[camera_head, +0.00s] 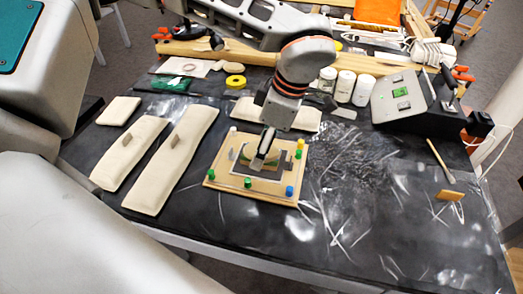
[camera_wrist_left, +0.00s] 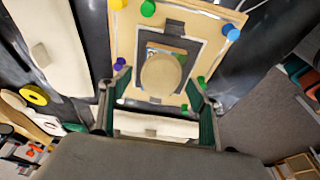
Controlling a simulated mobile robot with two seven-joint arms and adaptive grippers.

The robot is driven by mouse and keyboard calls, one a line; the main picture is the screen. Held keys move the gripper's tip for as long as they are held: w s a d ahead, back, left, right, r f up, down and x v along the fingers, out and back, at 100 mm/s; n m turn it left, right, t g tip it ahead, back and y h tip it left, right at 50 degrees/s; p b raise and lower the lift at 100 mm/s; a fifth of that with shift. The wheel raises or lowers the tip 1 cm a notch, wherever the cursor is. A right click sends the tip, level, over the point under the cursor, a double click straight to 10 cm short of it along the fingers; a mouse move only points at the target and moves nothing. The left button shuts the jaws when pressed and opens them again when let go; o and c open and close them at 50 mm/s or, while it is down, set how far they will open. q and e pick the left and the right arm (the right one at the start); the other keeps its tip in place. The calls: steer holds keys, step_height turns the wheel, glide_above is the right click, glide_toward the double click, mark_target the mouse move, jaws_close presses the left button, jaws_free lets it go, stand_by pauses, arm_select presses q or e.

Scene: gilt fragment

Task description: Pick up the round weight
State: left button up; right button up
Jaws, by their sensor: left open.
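A round beige disc, which looks like the round weight (camera_wrist_left: 160,73), shows in the left wrist view over the middle of a wooden board (camera_wrist_left: 126,35). In the head view the board (camera_head: 225,181) lies on the dark table, with coloured pegs around its edge; my gripper mostly hides the weight there. My left gripper (camera_head: 264,155) points down over the middle of the board. In the left wrist view the gripper (camera_wrist_left: 160,84) is open, with one finger on each side of the disc and gaps between. Whether the disc touches what is below it I cannot tell.
Long beige cushions (camera_head: 172,160) lie left of the board, and another lies behind it. White jars (camera_head: 345,86) and a grey device (camera_head: 400,96) stand at the back right. A yellow ring (camera_head: 235,82) lies behind. The table's front right is mostly clear, with a small wooden block (camera_head: 450,196).

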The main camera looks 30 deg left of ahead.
arm_select(q)
steer(key=c, duration=1.5)
steer(key=shift+o, duration=0.2)
steer(key=shift+r, duration=0.15)
steer(key=shift+r, duration=0.65)
step_height(320, 180, up, 18)
steer(key=p, duration=0.3)
steer(key=shift+r, duration=0.25)
